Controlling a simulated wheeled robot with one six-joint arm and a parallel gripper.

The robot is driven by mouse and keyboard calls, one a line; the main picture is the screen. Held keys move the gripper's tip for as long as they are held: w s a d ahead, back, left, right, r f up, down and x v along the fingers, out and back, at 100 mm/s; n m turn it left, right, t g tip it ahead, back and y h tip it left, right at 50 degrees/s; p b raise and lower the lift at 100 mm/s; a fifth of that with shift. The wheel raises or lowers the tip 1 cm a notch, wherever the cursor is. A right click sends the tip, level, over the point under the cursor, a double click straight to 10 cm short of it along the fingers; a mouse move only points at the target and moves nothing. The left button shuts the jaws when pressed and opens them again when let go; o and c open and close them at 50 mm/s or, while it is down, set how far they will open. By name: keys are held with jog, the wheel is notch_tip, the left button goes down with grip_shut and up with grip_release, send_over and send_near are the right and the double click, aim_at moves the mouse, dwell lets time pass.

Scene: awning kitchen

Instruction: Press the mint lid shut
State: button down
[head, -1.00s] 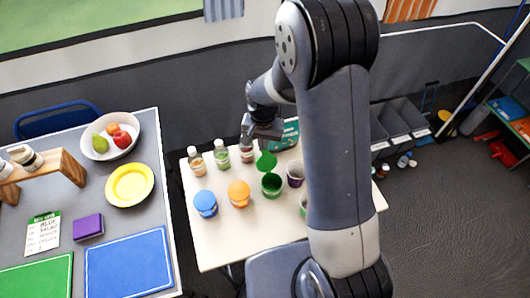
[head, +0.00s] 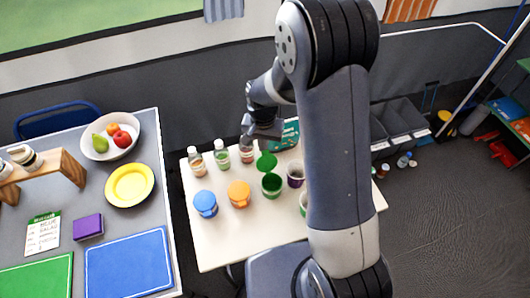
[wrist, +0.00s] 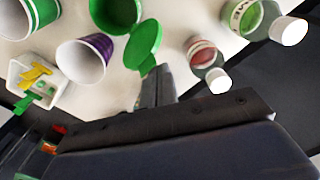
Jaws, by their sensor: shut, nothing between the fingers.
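The green mint lid (head: 266,162) stands open, tilted up at the back of its green container (head: 271,186). In the wrist view the lid (wrist: 143,42) shows as a green disc beside the open container (wrist: 115,12), which is cut off by the top edge. My gripper (head: 266,144) is just behind the lid, on its far side from the container. In the wrist view its fingers (wrist: 156,84) are together and empty, close to the lid's lower edge. I cannot tell whether they touch it.
A purple cup (head: 295,175) stands right of the green container. An orange-lidded jar (head: 239,194) and a blue-lidded jar (head: 205,204) stand to the left. White-capped bottles (head: 221,154) line the back left. The front of the white table (head: 235,245) is clear.

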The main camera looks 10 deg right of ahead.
aim_at(269, 159)
jog(key=shift+s, duration=0.1)
dwell(0.4)
jog(key=shift+s+d+b, duration=0.25)
jog(key=shift+s, duration=1.05)
jog(key=shift+s+d+b, duration=0.2)
jog(key=shift+s+d, duration=0.05)
jog(key=shift+s, duration=1)
notch_tip(269, 159, up, 6)
jog(key=p, duration=0.4)
jog(key=shift+f, duration=0.15)
